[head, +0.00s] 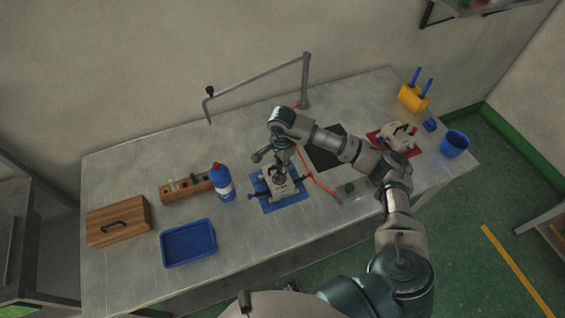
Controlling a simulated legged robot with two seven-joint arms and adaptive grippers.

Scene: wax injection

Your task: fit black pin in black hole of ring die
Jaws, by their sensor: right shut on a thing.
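The ring die (280,184) is a small grey metal block on a blue mat (295,199) near the middle of the table. My right gripper (279,170) reaches down from above, right over the die. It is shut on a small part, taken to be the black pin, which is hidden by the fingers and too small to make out. The black hole of the die cannot be made out, and I cannot tell whether the pin touches it. My left gripper is not in view.
A blue bottle (221,184) stands just left of the die, by a wooden rack (177,193). Further left are a blue tray (188,242) and a wooden box (118,218). Right are a red mat (376,139) with a grey device, a blue cup (454,144) and a yellow holder (412,98).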

